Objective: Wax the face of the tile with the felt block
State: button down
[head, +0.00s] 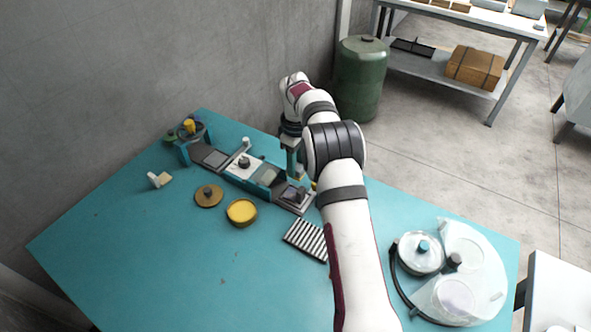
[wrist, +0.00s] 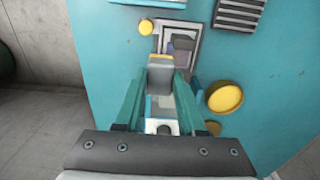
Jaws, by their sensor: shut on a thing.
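My gripper (wrist: 161,84) points down over the right end of the long teal fixture, its teal fingers shut on a grey block with a tan edge (wrist: 160,62), which looks like the felt block. In the head view my gripper (head: 294,176) is partly hidden by my own arm. Just beyond the block is a square metal frame (wrist: 192,28) with a grey piece inside, probably the tile (wrist: 183,43); the frame also shows in the head view (head: 284,202). Whether the block touches the tile cannot be told. An open tin of yellow wax (head: 241,211) stands in front of the fixture.
The tin's brown lid (head: 208,196) lies left of it. A small white-handled tool (head: 158,179) lies further left. A striped rack (head: 307,239) is in front of the frame. The table's front left (head: 150,260) is clear.

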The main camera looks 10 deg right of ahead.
jog(key=shift+r, duration=1.65)
jog(key=shift+f, duration=0.2)
jog(key=shift+f, duration=3.1)
jog(key=shift+s+a+f, duration=0.15)
jog(key=shift+f, duration=0.65)
jog(key=shift+s+a, duration=1.9)
jog(key=shift+w+d, duration=2.05)
jog(key=shift+r, duration=4.05)
